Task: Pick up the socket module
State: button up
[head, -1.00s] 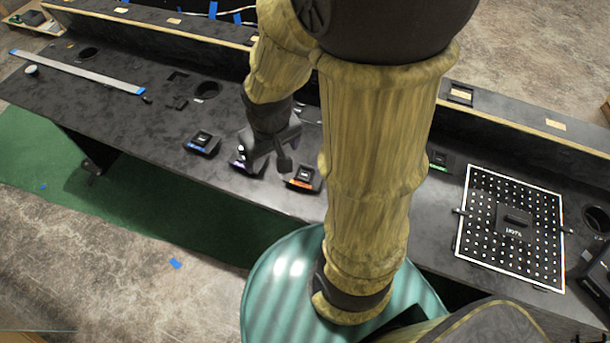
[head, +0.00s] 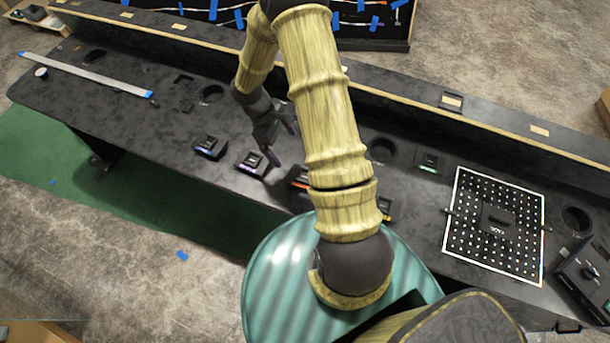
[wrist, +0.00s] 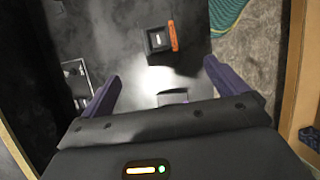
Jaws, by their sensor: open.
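Several small black modules with coloured edges stand in a row on the dark console in the head view: blue (head: 210,147), purple (head: 252,163), orange (head: 298,177), yellow (head: 385,208) and green (head: 428,162). I cannot read which is the socket module. My gripper (head: 283,142) hangs just above and right of the purple-edged one, apart from the orange-edged one. In the wrist view my gripper (wrist: 163,72) is open and empty. The orange-edged module (wrist: 158,40) lies ahead of the fingertips. Another dark module (wrist: 173,97) shows between the fingers, partly hidden by the gripper body.
A white-framed dotted panel (head: 455,225) with a dark block on it lies at the right. A grey strip (head: 85,74) lies at the far left. Round holes (head: 212,93) open in the console. A raised ledge (head: 400,105) runs along the back. A black box (head: 585,275) stands far right.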

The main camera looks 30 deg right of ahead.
jog(key=p, duration=0.3)
send_over(301, 176)
jog(key=f, duration=1.1)
jog(key=shift+w+a, duration=0.2)
jog(key=shift+a, duration=0.2)
jog(key=shift+f, duration=0.15)
jog(key=shift+d, duration=0.15)
jog(key=shift+s+d+f+p, duration=0.2)
jog(key=shift+f+p, duration=0.35)
jog(key=shift+p, duration=0.2)
jog(key=shift+p+x, duration=0.75)
jog(key=shift+x, duration=1.2)
jog(key=shift+w, duration=0.15)
